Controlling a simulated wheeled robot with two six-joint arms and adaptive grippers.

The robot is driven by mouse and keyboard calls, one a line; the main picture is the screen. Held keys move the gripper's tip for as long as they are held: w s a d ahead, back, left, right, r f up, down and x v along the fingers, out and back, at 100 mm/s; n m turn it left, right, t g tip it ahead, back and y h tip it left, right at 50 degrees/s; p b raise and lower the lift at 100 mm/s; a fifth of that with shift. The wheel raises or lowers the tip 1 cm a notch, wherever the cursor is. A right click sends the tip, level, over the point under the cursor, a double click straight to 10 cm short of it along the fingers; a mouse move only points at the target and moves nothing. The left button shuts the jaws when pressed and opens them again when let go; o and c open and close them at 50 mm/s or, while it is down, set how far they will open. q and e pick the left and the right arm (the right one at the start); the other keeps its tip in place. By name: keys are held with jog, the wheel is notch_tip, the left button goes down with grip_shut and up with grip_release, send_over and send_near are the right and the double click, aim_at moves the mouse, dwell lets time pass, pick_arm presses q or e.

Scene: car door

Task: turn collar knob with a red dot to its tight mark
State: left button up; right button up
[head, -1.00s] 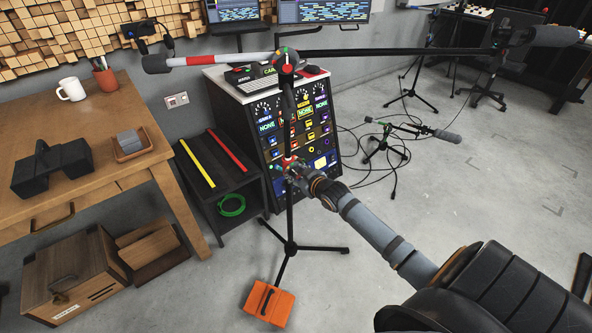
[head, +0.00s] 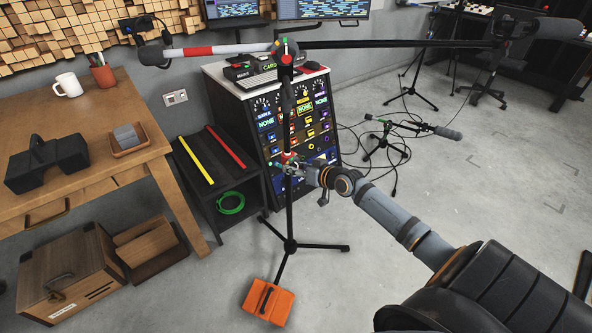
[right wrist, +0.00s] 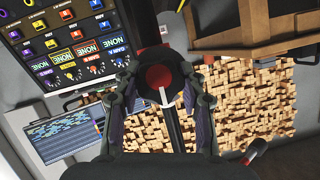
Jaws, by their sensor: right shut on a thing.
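The collar knob with the red dot (right wrist: 166,82) shows in the right wrist view as a dark round knob with a red face and a short white line. In the head view its red part (head: 287,158) is small, partway up the upright microphone stand (head: 289,215). My right gripper (head: 291,168) is at the collar, coming from the right. In the right wrist view its two fingers (right wrist: 165,98) are closed on either side of the knob. I cannot make out the tight mark. My left gripper is out of view.
The stand's long boom (head: 390,44) crosses overhead. An equipment rack (head: 300,115) stands close behind the collar. An orange weight (head: 267,302) lies by the stand's feet. A wooden table (head: 95,180) is at left. Open floor lies to the right.

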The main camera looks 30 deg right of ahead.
aim_at(288, 142)
dwell(0.3)
jog(key=o, duration=1.2)
notch_tip(288, 142, up, 10)
